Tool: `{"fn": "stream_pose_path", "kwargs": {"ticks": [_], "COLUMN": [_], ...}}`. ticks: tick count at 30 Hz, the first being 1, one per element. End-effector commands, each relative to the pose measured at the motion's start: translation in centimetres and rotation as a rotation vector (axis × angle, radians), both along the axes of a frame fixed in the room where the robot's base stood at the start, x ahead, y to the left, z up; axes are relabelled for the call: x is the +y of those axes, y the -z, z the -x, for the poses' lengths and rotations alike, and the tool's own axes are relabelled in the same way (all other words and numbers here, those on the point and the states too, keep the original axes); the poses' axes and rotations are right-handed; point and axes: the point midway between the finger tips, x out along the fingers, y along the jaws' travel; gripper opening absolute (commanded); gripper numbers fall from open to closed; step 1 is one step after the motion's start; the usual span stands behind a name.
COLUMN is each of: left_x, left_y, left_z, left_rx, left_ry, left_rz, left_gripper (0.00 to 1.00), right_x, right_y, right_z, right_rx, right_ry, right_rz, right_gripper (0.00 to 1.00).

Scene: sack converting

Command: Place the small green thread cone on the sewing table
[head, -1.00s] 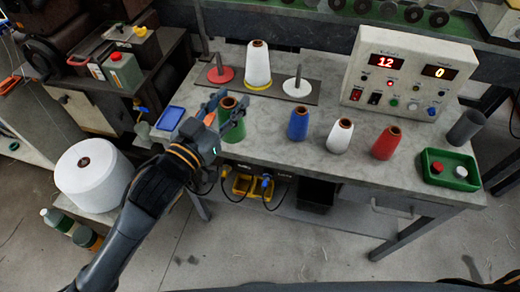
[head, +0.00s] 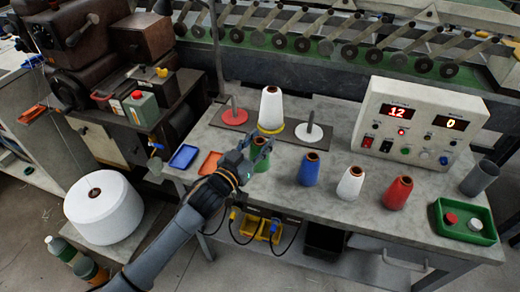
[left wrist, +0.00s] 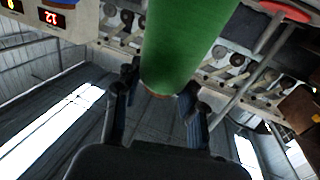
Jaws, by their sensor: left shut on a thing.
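The small green thread cone (head: 263,160) is at the left of a row of cones over the front of the grey sewing table (head: 330,203). My left gripper (head: 257,148) is shut on it, reaching in from the front left and hiding part of it. In the left wrist view the green cone (left wrist: 185,45) stands between the two fingers (left wrist: 158,100). The cone looks upright and is at or close to the tabletop; I cannot tell whether its base touches. My right gripper is not in view.
Blue (head: 309,170), white (head: 350,184) and red (head: 397,193) cones stand to its right. Behind are a large white cone (head: 270,108) and two spindle discs. A control box (head: 420,122) and green tray (head: 463,222) are right. Blue (head: 184,157) and orange (head: 209,163) trays lie left.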

Motion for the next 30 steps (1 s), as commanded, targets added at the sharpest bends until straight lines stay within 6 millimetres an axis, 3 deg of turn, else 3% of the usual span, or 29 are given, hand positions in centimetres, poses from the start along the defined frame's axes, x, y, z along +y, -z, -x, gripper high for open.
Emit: {"fn": "stream_pose_path", "kwargs": {"ticks": [9,21,22,24,30], "left_x": [-0.2,-0.2,-0.1,-0.1,-0.1], "left_y": [3.4,4.0,4.0,3.9,3.9], "left_z": [-0.5,-0.5,-0.5,-0.5,-0.5], "left_rx": [0.000,-0.001,0.000,0.001,0.001], "left_ry": [0.000,0.001,0.001,0.001,0.001], "left_rz": [0.001,0.001,0.000,-0.001,-0.001], "left_gripper": [0.00,0.00,0.46,0.60,0.62], "right_x": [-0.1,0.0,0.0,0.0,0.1], "right_y": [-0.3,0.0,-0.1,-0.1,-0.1], "right_z": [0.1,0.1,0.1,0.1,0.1], "right_rx": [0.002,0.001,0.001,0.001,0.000], "right_ry": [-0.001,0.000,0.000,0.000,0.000], "right_rz": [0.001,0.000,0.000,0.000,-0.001], "right_gripper": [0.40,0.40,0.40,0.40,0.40]}}
